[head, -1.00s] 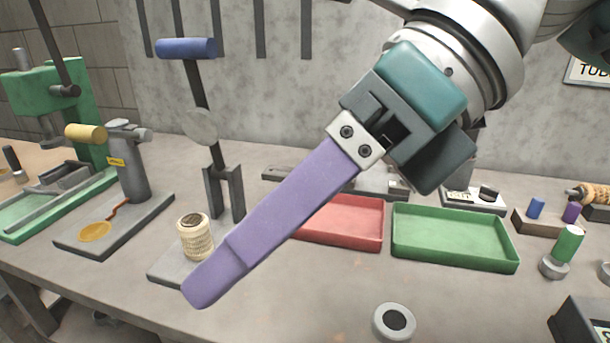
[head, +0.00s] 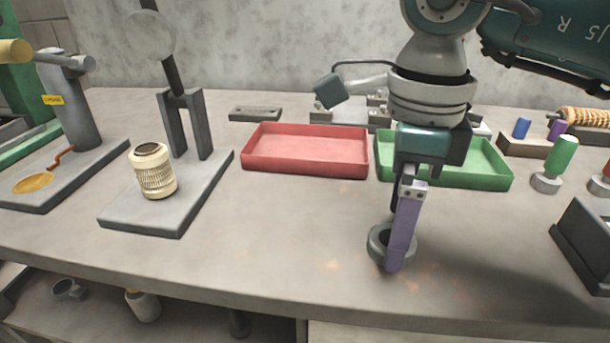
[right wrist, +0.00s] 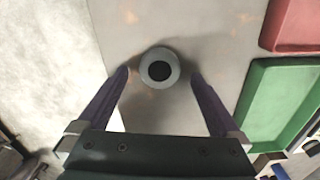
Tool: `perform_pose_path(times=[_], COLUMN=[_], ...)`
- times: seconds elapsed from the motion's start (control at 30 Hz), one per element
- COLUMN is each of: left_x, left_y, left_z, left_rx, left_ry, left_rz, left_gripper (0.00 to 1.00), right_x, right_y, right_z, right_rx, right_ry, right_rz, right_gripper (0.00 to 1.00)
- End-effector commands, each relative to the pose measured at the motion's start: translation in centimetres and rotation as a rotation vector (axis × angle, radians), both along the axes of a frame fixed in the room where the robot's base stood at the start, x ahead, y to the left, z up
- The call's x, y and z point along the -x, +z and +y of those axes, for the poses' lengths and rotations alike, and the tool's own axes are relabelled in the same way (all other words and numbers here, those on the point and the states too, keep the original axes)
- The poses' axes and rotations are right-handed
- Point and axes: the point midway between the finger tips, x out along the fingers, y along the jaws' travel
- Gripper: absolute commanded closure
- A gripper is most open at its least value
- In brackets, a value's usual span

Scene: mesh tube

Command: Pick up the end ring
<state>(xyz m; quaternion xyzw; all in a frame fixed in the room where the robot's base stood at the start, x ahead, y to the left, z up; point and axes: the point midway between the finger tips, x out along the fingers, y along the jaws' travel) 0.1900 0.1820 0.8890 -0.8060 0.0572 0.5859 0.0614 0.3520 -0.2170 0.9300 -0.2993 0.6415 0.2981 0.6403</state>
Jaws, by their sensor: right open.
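The end ring (head: 375,250) is a short grey ring with a dark centre, lying flat on the bench near the front edge. It also shows in the right wrist view (right wrist: 159,54), between the fingertips and slightly ahead of them. My right gripper (head: 394,262) points down at the ring, its near purple finger hiding part of it. In the right wrist view the gripper (right wrist: 160,75) is open, with a gap on each side of the ring. How high the tips are above the bench is hard to tell. My left gripper is out of view.
A red tray (head: 305,170) and a green tray (head: 490,180) stand behind the ring. A press plate (head: 150,222) with a cream mesh tube (head: 153,172) is to the left. A green-handled tool (head: 562,153) and a dark block (head: 588,245) are to the right. Bench left of the ring is clear.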

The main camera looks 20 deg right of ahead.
Motion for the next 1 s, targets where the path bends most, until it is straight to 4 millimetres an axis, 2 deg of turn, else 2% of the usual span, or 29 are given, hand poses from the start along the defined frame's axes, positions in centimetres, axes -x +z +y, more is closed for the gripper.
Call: perform_pose_path(times=[0.03, 0.13, 0.37, 1.0], left_x=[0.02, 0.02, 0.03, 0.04], left_y=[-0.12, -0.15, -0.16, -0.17], left_z=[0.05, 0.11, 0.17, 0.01], left_rx=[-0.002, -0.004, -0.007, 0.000], left_ry=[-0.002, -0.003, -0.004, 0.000], left_rz=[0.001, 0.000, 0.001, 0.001], left_gripper=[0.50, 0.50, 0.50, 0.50], right_x=[0.07, 0.04, 0.00, -0.01], right_y=[-0.81, -1.60, -1.72, -1.67], right_z=[0.11, 0.11, 0.12, 0.10], right_rx=[-0.002, -0.001, -0.002, -0.002], right_ry=[0.000, 0.001, 0.002, 0.001], right_rz=[0.004, 0.002, -0.001, -0.001], right_gripper=[0.00, 0.00, 0.00, 0.71])
